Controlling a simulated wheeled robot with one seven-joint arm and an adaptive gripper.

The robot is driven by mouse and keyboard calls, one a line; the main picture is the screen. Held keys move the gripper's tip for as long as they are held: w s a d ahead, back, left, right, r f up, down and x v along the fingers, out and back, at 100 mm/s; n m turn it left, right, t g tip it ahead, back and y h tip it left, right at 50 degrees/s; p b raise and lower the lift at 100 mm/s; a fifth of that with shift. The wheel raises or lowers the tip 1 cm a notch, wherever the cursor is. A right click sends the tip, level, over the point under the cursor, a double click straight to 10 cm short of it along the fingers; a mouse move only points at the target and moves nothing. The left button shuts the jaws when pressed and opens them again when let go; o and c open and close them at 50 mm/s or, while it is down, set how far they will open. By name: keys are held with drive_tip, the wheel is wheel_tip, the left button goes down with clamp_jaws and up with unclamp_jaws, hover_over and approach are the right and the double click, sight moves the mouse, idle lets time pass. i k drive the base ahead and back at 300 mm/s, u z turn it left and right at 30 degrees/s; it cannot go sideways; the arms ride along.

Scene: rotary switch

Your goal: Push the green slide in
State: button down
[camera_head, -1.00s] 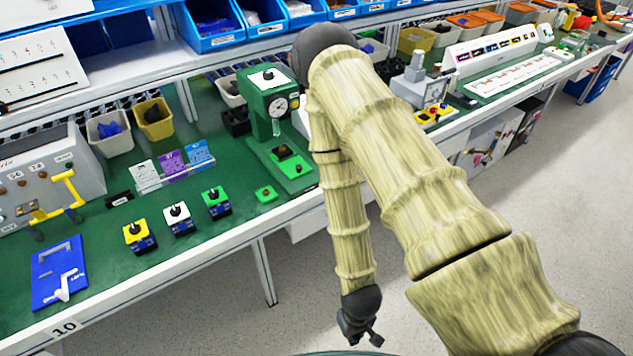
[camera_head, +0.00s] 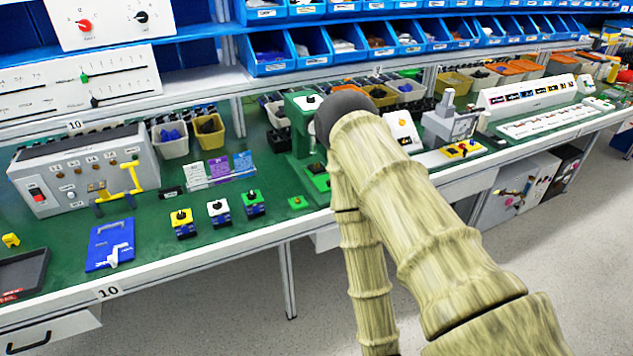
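A white panel (camera_head: 135,68) with scales and slot lines stands on the upper left shelf. A small green slide knob (camera_head: 84,77) sits on its upper slot, left of the middle. A black knob (camera_head: 94,102) sits on the slot below. My arm reaches down from the centre over the bench front and leaves the picture at the bottom. My gripper is out of view below the bottom edge, far from the panel.
The green bench top holds a grey control box (camera_head: 85,165), a blue lever plate (camera_head: 110,245) and three small switch boxes, one yellow-topped (camera_head: 182,222). A green drill-like machine (camera_head: 300,130) stands behind my arm. Blue bins (camera_head: 270,52) line the shelf. The floor in front is clear.

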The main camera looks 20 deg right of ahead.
sight(322, 181)
drive_tip(key=u, duration=0.1)
drive_tip(key=i, duration=0.6)
drive_tip(key=z, duration=0.55)
drive_tip(key=i, duration=0.55)
drive_tip(key=z, duration=0.55)
